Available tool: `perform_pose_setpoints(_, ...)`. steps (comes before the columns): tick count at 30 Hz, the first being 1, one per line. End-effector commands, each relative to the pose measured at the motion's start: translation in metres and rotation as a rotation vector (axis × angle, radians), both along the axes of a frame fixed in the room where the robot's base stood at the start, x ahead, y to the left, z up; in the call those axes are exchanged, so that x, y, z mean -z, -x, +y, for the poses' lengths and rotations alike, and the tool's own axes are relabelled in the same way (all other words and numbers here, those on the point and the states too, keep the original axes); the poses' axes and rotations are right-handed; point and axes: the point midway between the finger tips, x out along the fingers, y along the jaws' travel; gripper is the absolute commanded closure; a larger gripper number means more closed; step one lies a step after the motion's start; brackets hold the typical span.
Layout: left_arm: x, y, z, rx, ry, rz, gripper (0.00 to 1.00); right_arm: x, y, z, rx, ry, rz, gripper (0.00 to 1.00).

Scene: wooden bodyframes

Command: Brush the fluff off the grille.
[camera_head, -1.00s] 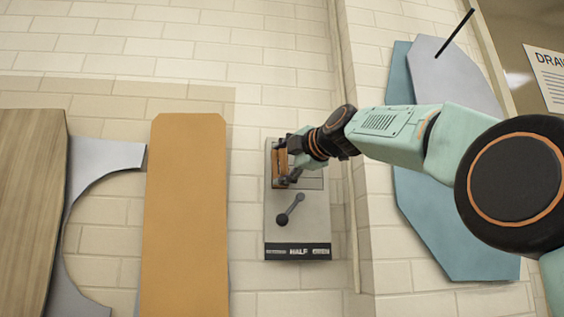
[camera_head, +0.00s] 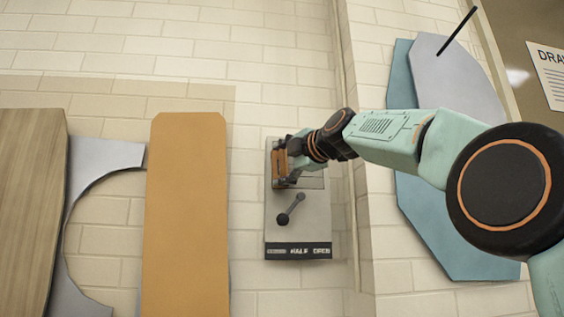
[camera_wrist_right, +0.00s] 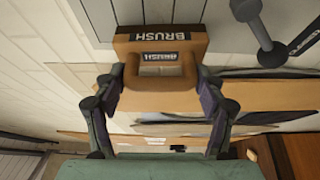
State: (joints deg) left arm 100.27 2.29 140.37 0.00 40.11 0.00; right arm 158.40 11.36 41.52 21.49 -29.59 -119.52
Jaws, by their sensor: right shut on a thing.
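The brush (camera_wrist_right: 160,45) is an orange-brown block labelled BRUSH, with a handle, held between the fingers of my right gripper (camera_wrist_right: 160,88) in the right wrist view. In the head view the brush (camera_head: 280,162) lies against the upper part of a grey wall panel, and my right gripper (camera_head: 290,160) is shut on it. In the wrist view a striped grille (camera_wrist_right: 160,10) shows just beyond the brush, which covers part of it. I cannot make out fluff on it. My left gripper is not in view.
The grey panel (camera_head: 312,225) has a lever (camera_head: 292,210) and a strip reading HALF OPEN (camera_head: 298,250). An orange board (camera_head: 186,220) and a wooden board (camera_head: 30,210) stand to its left. Blue and grey sheets (camera_head: 455,240) lean on the wall to the right.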

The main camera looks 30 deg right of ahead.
Motion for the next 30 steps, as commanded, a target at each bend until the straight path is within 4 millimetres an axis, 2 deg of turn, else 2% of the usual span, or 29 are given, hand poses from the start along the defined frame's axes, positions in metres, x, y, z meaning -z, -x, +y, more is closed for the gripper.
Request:
perform_pose_setpoints(16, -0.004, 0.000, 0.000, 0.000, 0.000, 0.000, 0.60, 0.000, -0.005, -0.004, 0.001, -0.002, -0.001, 0.55)
perform_pose_setpoints(30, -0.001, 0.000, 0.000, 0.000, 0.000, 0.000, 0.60, 0.000, 0.007, -0.036, 0.001, -0.002, -0.003, 0.55)
